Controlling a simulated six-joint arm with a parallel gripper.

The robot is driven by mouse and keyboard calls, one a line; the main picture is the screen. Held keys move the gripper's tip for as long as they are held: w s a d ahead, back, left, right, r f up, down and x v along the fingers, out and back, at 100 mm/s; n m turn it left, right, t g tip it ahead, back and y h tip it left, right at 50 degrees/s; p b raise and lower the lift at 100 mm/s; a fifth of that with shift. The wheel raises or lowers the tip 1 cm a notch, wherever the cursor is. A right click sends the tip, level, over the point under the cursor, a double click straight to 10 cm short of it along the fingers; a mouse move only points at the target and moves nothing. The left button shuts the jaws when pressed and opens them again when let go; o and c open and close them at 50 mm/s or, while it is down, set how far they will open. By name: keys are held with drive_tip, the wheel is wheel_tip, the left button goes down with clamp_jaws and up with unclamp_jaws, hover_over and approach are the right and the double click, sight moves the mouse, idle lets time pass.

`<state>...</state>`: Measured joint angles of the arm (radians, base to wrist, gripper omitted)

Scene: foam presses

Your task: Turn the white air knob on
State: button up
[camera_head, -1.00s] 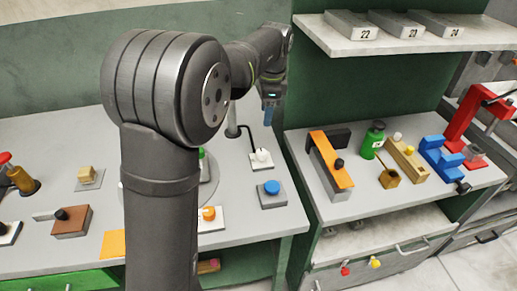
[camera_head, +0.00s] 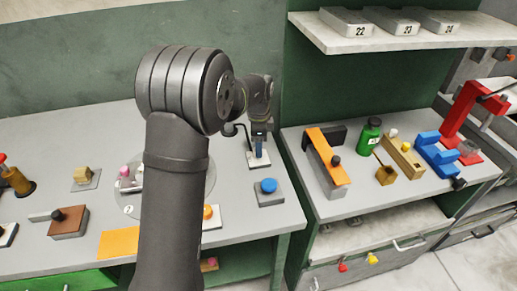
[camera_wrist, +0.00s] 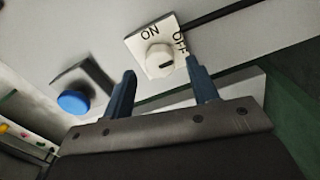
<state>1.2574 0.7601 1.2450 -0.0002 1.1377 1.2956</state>
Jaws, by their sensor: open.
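The white air knob (camera_wrist: 158,60) sits on a square white plate (camera_wrist: 136,42) marked ON and OFF. I see no contact. In the head view my gripper (camera_head: 258,148) is over the plate (camera_head: 258,160) and hides most of the knob there.
A blue button (camera_head: 269,186) on a grey base stands just in front of the knob; it also shows in the wrist view (camera_wrist: 73,103). A black hose (camera_head: 241,128) runs behind the knob.

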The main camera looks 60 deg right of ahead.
drive_tip(key=shift+f, duration=1.3)
drive_tip(key=c, duration=1)
